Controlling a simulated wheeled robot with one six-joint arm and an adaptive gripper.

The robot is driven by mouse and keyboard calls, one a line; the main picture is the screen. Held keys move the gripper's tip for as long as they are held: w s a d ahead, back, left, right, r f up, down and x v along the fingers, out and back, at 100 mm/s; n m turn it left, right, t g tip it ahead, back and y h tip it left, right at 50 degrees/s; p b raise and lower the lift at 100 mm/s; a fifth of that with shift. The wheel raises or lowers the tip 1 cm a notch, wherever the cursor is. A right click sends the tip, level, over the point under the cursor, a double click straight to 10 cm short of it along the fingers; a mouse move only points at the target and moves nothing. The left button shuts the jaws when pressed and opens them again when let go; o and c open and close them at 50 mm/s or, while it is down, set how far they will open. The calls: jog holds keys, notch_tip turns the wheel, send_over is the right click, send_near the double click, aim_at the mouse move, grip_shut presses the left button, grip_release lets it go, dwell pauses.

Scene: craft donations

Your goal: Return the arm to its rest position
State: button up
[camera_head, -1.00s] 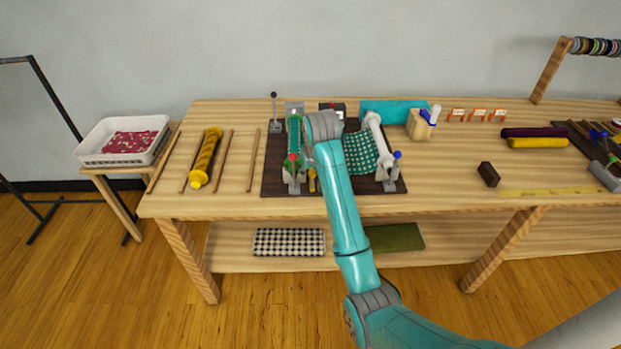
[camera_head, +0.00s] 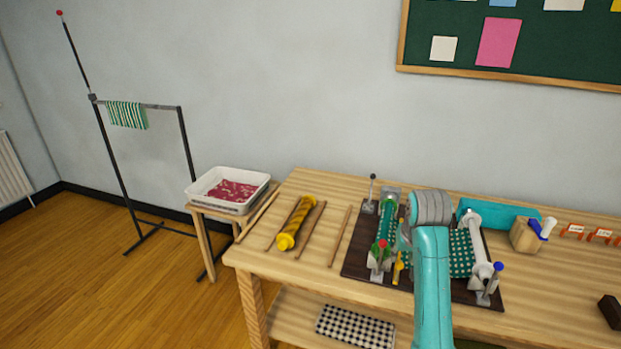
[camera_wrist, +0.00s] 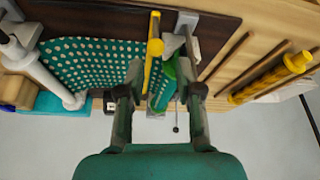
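My arm reaches over the dark board (camera_head: 358,262) on the workbench, with its wrist above the fabric winding device. My gripper (camera_wrist: 158,92) is open in the wrist view, its two fingers apart. A green roll (camera_wrist: 165,88) and a yellow-handled piece (camera_wrist: 154,48) show beyond and between the fingers, below them. I see no object pinched. In the head view my arm hides most of the gripper. Green dotted fabric (camera_head: 461,252) stretches between the green roll (camera_head: 386,225) and a white roller (camera_head: 478,245); it also shows in the wrist view (camera_wrist: 95,62).
A yellow-black roll (camera_head: 296,222) and wooden sticks lie left of the board. A white tray (camera_head: 205,182) stands on a small side table. A rack with striped cloth (camera_head: 127,115) is at the left. A turquoise box (camera_head: 515,212) and wooden block (camera_head: 526,236) stand behind right.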

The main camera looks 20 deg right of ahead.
jog(key=s+a+f+n+t, duration=0.1)
jog(key=s+a+f, duration=0.25)
jog(key=f, duration=0.35)
jog(key=s+a+f+t, duration=0.1)
jog(key=s+a+f, duration=0.2)
jog(key=s+f, duration=0.3)
jog(key=s+a+f+n+t, duration=0.1)
jog(key=s+a+f+t, duration=0.2)
jog(key=f, duration=0.5)
jog(key=s+a+f+t, duration=0.1)
jog(key=s+a, duration=0.2)
jog(key=s, duration=0.4)
jog(key=s+a+f, duration=0.2)
jog(key=s+a, duration=0.2)
jog(key=s, duration=0.3)
jog(key=s+a+r+n+t+y, duration=0.1)
jog(key=s+a+r+t, duration=0.1)
jog(key=s+r, duration=0.6)
jog(key=s+a+r+n+t, duration=0.1)
jog(key=s+a+r+t, duration=0.1)
jog(key=s+r, duration=0.6)
jog(key=s, duration=0.7)
jog(key=shift+a+n+t+y, duration=0.25)
jog(key=shift+n+t+y, duration=0.05)
jog(key=shift+y, duration=0.1)
jog(key=shift+d, duration=0.1)
